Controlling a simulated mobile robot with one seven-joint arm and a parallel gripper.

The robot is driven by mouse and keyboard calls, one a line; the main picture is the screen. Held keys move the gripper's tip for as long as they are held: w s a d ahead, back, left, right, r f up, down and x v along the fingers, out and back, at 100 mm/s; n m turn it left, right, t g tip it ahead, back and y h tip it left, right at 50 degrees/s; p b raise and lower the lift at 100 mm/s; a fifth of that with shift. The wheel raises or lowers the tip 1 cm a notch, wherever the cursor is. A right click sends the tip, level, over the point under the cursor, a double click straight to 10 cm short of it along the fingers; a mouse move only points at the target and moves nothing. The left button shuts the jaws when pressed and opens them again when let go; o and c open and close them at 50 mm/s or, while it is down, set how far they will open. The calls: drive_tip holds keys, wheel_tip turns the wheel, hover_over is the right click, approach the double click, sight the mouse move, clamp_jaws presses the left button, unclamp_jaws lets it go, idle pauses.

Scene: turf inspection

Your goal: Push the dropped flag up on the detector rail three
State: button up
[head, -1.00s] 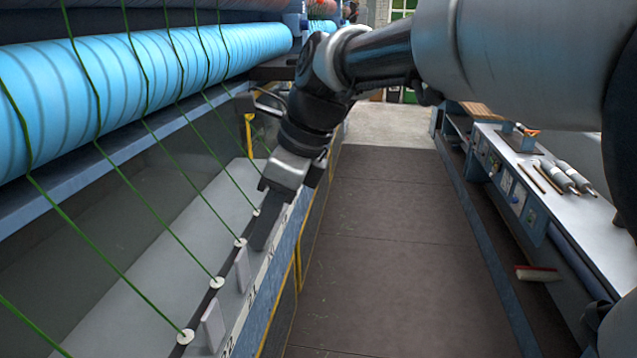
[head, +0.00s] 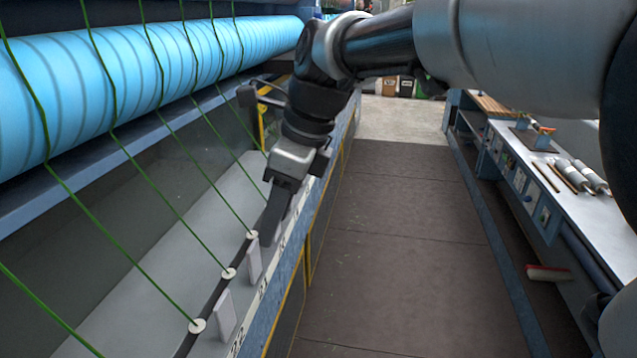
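The dark detector rail (head: 211,303) runs along the left machine's light ledge, with white discs (head: 229,273) where green yarns meet it. Two pale flags stand up beside it, a nearer one (head: 224,315) and a farther one (head: 254,259). My gripper (head: 268,240) points down at the rail, just beyond the farther flag, its dark fingertip close to a disc. I cannot tell whether it touches anything. The fingers overlap from this side, so their opening is unclear. My gripper hides the rail beyond; no dropped flag can be made out. Numbers on the ledge's front are partly readable.
A large blue yarn roll (head: 120,85) lies above the rail, with taut green yarns slanting down to it. The dark floor aisle (head: 400,250) is clear. On the right, a workbench (head: 590,215) holds tools, and a red-and-white brush (head: 547,273) sits low at its side.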

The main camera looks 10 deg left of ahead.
drive_tip(key=shift+r, duration=0.1)
drive_tip(key=v, duration=1.7)
drive_tip(key=shift+d, duration=0.15)
